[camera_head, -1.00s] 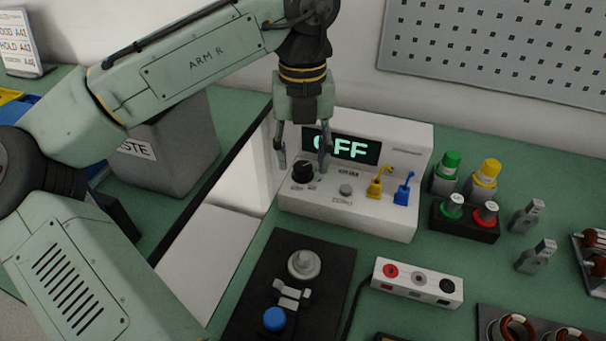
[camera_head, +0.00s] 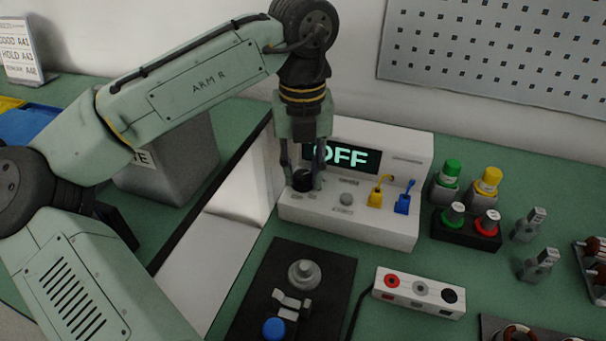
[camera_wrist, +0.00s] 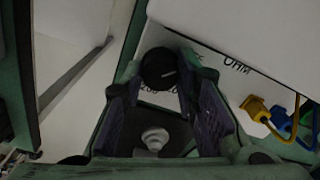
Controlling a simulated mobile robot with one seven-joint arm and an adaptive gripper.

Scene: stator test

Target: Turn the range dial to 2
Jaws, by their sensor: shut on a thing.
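The range dial (camera_head: 302,180) is a round black knob at the left of the white meter's (camera_head: 365,226) sloped front. The meter's screen (camera_head: 352,158) reads OFF in the head view, partly covered by my gripper. My gripper (camera_head: 302,176) points down at the dial with a finger on each side of it, shut on it. In the wrist view the dial (camera_wrist: 159,68) shows between and just beyond the fingers (camera_wrist: 165,105). The scale marks around the dial are mostly hidden or too small to read.
A grey button (camera_head: 346,199) and yellow (camera_head: 376,192) and blue (camera_head: 404,198) plugs sit right of the dial. A black fixture (camera_head: 330,262) with a grey knob lies in front. A white box with sockets (camera_head: 418,304) and coloured caps (camera_head: 453,167) stand to the right.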

